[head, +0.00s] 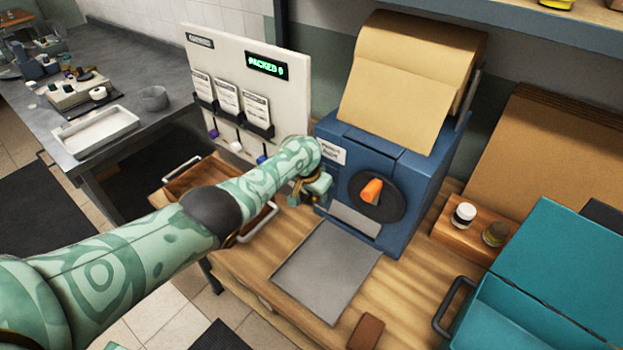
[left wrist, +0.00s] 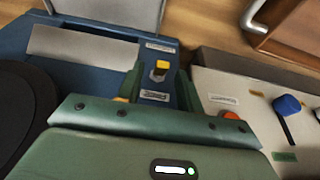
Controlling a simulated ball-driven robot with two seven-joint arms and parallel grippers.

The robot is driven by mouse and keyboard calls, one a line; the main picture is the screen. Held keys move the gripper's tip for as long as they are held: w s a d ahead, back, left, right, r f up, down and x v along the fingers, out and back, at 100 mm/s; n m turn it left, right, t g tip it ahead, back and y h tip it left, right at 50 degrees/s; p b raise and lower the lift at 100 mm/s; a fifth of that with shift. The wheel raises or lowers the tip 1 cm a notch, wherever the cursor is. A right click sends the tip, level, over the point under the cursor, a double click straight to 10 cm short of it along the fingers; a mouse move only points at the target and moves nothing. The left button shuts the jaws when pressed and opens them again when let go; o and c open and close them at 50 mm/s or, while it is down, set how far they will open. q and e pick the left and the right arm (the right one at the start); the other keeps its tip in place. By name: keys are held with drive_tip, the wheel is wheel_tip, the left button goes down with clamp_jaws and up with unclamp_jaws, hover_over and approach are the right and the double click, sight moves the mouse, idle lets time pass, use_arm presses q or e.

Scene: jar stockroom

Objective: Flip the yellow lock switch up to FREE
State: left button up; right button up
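In the head view the left gripper (head: 311,190) is at the left edge of the blue machine (head: 423,180) and hides the switch. My right gripper is not in view.
The machine carries an orange knob (head: 371,191) on a black disc and a paper roll (head: 400,90) on top. A white board (head: 290,95) with cards stands to the left, close to my gripper. A grey plate (head: 325,270) lies in front; a teal box (head: 555,265) is at right.

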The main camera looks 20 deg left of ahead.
use_arm(q)
drive_tip(key=p+v, duration=1.1)
drive_tip(key=v, duration=0.4)
drive_tip(key=shift+r, duration=0.4)
drive_tip(key=shift+a, duration=0.1)
